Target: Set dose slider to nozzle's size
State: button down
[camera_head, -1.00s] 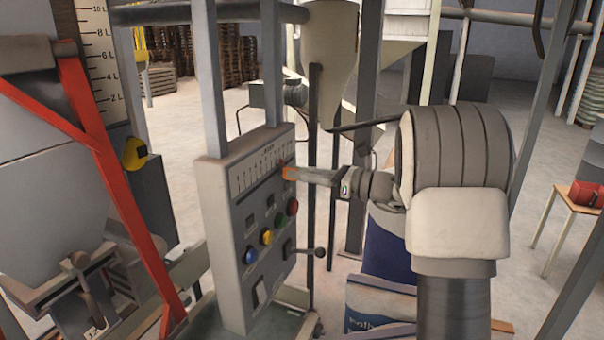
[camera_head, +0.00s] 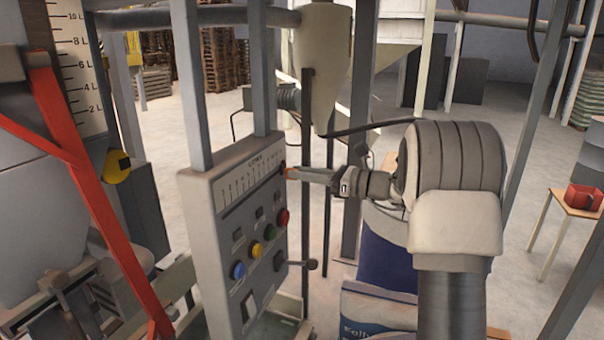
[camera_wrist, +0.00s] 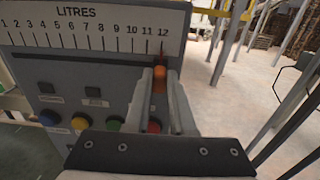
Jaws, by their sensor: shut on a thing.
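The dose slider's orange knob (camera_wrist: 159,76) stands at the right end of the LITRES scale (camera_wrist: 85,38) in the wrist view, its pointer at or very near the 12 mark. My gripper (camera_wrist: 160,88) is shut on the knob, one finger on each side. In the head view the orange knob (camera_head: 285,170) shows at the right edge of the grey control panel (camera_head: 205,240), with my gripper (camera_head: 293,173) reaching it from the right. I cannot make out a nozzle size marking.
Below the scale are blue (camera_head: 238,270), yellow (camera_head: 256,250), green (camera_head: 270,232) and red (camera_head: 283,216) buttons. A small lever (camera_head: 311,264) sticks out on the panel's right. Red frame bars (camera_head: 95,190) and a litre gauge (camera_head: 82,70) stand left. Open floor lies behind.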

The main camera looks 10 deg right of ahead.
jog(key=c, duration=0.8)
grip_release()
jog(key=shift+w+d, duration=0.2)
jog(key=shift+w, duration=0.05)
jog(key=shift+o, duration=0.2)
jog(key=shift+s, duration=0.1)
jog(key=b+v, duration=0.2)
jog(key=v, duration=1.5)
jog(key=shift+s+b, duration=0.15)
jog(key=shift+b, duration=0.25)
